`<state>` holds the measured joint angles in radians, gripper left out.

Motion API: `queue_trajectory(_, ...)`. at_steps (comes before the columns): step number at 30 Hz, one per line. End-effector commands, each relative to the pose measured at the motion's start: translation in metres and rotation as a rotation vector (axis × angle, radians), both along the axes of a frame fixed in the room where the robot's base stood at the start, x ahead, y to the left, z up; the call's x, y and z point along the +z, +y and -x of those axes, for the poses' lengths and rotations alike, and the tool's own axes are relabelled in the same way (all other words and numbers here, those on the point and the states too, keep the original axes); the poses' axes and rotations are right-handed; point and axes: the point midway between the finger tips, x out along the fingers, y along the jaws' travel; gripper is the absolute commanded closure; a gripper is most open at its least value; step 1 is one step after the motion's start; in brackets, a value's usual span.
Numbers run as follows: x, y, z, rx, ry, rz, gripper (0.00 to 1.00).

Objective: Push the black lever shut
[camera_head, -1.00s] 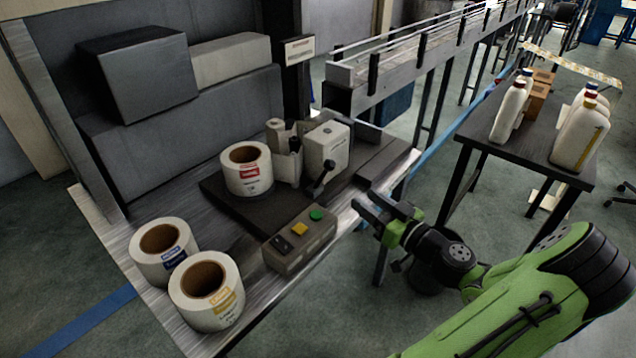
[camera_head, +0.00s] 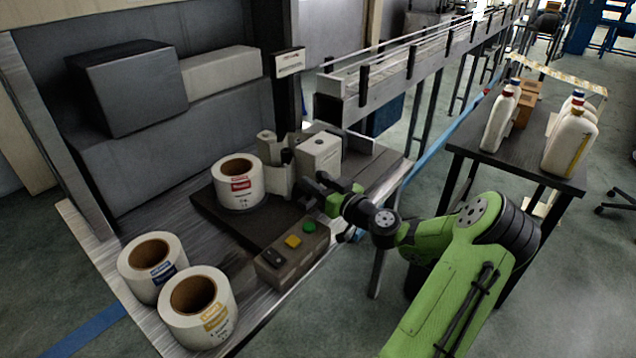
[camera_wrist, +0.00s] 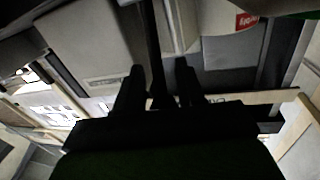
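The black lever belongs to the labelling machine with the white box (camera_head: 320,153). In the head view my gripper (camera_head: 309,184) is at the front of this machine, and the lever cannot be told apart from the dark fingers there. In the wrist view a dark bar, apparently the lever (camera_wrist: 150,40), runs down from the top edge into the space between the fingers. My gripper (camera_wrist: 160,68) has its two fingers apart, with the bar nearer the left finger. Whether a finger touches it cannot be told.
A label roll with a red label (camera_head: 238,183) stands on the dark base plate. A button box (camera_head: 292,255) with green and yellow buttons sits just below my gripper. Two more rolls (camera_head: 152,265) stand at the front left. A side table (camera_head: 500,163) with bottles is at the right.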

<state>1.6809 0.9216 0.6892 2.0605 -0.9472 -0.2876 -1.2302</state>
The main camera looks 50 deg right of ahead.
Motion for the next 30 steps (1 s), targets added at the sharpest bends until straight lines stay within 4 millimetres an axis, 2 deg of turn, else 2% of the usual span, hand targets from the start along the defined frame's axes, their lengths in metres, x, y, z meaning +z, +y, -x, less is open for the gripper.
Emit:
queue_trajectory(1, 0.0, 0.0, 0.0, 0.0, 0.0, 0.0, 0.7)
queue_trajectory(7, 0.0, 0.0, 0.0, 0.0, 0.0, 0.0, 1.0)
queue_trajectory(19, 0.005, 0.0, -0.003, 0.001, 0.025, 0.005, 1.0)
queue_trajectory(24, 0.016, 0.003, -0.016, 0.006, 0.165, 0.023, 1.0)
queue_trajectory(30, 0.017, 0.004, -0.031, 0.006, 0.34, 0.037, 1.0)
